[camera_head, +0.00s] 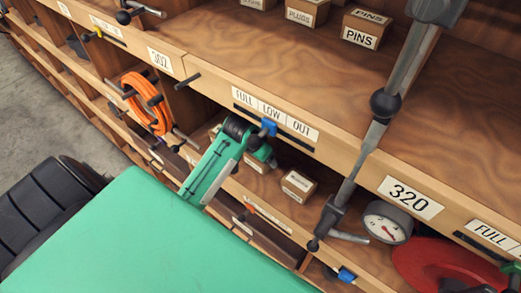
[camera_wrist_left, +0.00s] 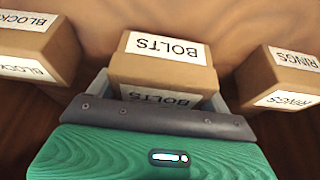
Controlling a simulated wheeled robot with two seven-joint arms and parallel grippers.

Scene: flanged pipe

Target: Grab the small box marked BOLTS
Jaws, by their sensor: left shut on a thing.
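The small tan box marked BOLTS (camera_wrist_left: 163,68) is in the middle of the left wrist view, its white labels upside down there. My left gripper (camera_wrist_left: 158,88) is shut on it, with a pale grey finger at each side. The dark edge and green housing of the gripper hide the box's lower part. In the head view my green left arm reaches into the lower shelf bay, and a box (camera_head: 256,163) shows partly behind its end; its label is too small to read. My right gripper is not in view.
Boxes marked BLOCKS (camera_wrist_left: 30,48) and RINGS (camera_wrist_left: 285,75) stand close on either side. The shelf edge with FULL, LOW, OUT labels (camera_head: 274,114) hangs just above my arm. A grey upright bar (camera_head: 375,135), a gauge (camera_head: 387,222) and an orange coil (camera_head: 146,104) are nearby.

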